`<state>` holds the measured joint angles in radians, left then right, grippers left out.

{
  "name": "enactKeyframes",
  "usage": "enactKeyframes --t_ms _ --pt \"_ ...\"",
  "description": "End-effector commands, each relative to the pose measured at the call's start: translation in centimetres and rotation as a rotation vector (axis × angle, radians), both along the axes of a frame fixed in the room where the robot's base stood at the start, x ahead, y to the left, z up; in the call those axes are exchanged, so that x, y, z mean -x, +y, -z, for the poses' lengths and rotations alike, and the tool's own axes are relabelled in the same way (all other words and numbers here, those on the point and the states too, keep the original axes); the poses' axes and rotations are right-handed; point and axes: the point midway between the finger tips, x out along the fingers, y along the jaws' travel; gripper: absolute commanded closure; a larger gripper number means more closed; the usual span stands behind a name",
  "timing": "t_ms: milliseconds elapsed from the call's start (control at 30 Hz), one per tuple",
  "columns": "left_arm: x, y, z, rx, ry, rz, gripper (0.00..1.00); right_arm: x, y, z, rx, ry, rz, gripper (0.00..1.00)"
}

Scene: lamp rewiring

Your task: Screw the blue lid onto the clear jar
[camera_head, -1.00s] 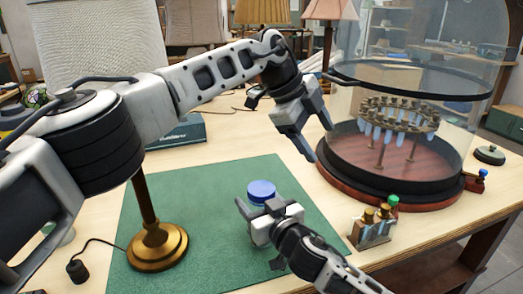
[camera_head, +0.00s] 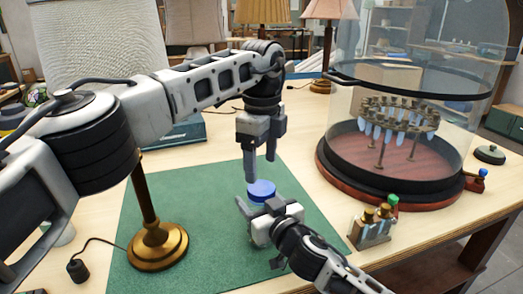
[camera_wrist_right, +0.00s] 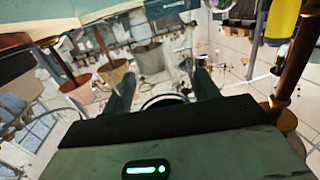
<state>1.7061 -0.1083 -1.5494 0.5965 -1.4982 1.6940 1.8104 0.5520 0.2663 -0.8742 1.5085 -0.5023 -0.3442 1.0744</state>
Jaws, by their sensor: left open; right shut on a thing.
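The blue lid (camera_head: 262,190) lies level above the green mat, on top of what my right gripper holds. My right gripper (camera_head: 258,207) comes in low from the right and is shut on the clear jar just below the lid. The jar is mostly hidden by the gripper in the head view. In the right wrist view its glass is hard to make out between the two dark fingers of the right gripper (camera_wrist_right: 165,84). My left gripper (camera_head: 261,169) is open and points straight down, its fingertips close above the lid; contact cannot be told.
A brass lamp stem and base (camera_head: 158,246) stands on the green mat (camera_head: 205,225) at the left. A large glass dome on a red base (camera_head: 392,190) stands at the right. A small rack with brass and green-topped parts (camera_head: 371,232) sits near the front edge.

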Motion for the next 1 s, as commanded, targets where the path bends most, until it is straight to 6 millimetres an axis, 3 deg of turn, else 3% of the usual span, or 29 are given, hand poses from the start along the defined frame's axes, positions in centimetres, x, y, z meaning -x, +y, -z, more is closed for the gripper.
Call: enactKeyframes --t_ms 333,767,933,1000 --pt "0.1 0.0 5.1 0.0 0.002 0.0 0.29 0.0 0.0 -0.2 -0.002 -0.003 -0.001 1.0" --pt "0.1 0.0 6.2 0.001 0.0 0.0 0.29 0.0 0.0 -0.2 -0.002 -0.003 -0.001 1.0" --pt "0.1 0.0 6.1 0.001 0.0 0.0 0.71 0.0 0.0 -0.2 -0.002 -0.003 -0.001 1.0" --pt "0.1 0.0 6.1 0.001 0.0 0.0 0.75 0.0 0.0 -0.2 -0.001 -0.003 0.0 1.0"
